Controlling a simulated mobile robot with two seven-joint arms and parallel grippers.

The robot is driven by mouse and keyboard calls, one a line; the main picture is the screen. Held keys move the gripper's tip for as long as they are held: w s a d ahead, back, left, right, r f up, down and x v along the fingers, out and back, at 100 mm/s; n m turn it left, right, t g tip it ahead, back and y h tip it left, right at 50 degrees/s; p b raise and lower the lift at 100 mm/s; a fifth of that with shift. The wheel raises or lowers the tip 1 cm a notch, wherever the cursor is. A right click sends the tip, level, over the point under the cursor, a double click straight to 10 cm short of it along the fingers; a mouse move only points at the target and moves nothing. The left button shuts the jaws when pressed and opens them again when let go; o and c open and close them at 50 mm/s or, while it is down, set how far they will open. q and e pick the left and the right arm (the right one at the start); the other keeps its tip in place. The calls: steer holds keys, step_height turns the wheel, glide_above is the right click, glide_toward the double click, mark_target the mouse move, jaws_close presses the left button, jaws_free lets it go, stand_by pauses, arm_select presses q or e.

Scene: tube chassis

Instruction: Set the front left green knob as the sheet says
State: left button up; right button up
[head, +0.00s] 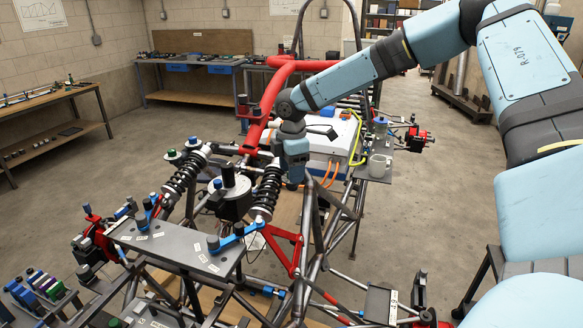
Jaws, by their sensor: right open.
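A small green knob (172,154) sits on top of the left black coil-over shock (186,172) on the tube chassis. A blue-topped knob (194,141) stands just right of it. A white sheet with a curve drawn on it (40,13) hangs on the left wall, its writing too small to read. My right gripper (293,184) points down over the middle of the chassis, right of the right shock (268,190) and well apart from the green knob. It is open, and I see nothing between its fingers. My left gripper is out of view.
A grey plate (165,245) with labels spans the chassis front. A black cylinder with a knob (234,198) stands between the shocks. Red and grey tubes surround my right gripper. Concrete floor (75,185) is clear at left.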

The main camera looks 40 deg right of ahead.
steer(key=shift+f, duration=0.1)
steer(key=c, duration=0.9)
steer(key=shift+c, duration=0.2)
steer(key=shift+m, duration=0.3)
steer(key=m, duration=0.3)
steer(key=shift+b, duration=0.4)
steer(key=shift+m, duration=2.1)
steer(key=o, duration=0.9)
